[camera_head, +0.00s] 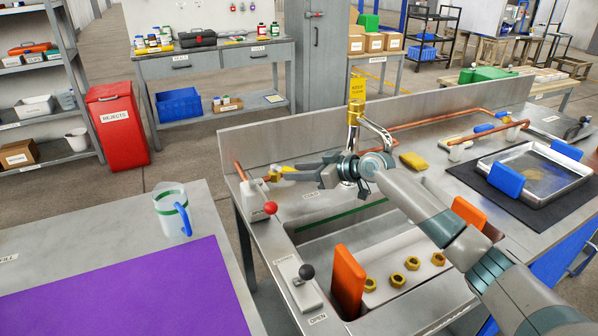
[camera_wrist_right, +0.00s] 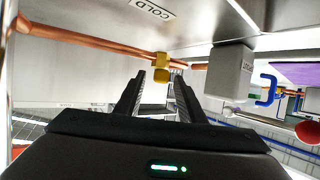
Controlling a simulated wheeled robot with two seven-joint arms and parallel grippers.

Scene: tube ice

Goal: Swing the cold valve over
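The cold valve shows as a small yellow and brass piece (camera_head: 277,173) on a copper pipe at the back left of the sink counter. In the right wrist view the brass piece (camera_wrist_right: 162,68) sits just beyond the fingertips, between them. A COLD label (camera_wrist_right: 153,9) is near it. My right gripper (camera_head: 283,178) reaches leftward over the counter, and its two fingers (camera_wrist_right: 161,84) stand apart with nothing between them. I cannot tell whether a fingertip touches the valve. Part of the valve is hidden behind the fingers in the head view. My left gripper is not in view.
A white box with a red-ball lever (camera_head: 269,208) stands close in front of the valve. A black-knob lever (camera_head: 305,272) is nearer, by an OPEN label. The faucet (camera_head: 355,120) rises behind my wrist. Orange blocks (camera_head: 348,280) flank several brass nuts. A jug (camera_head: 172,210) stands left.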

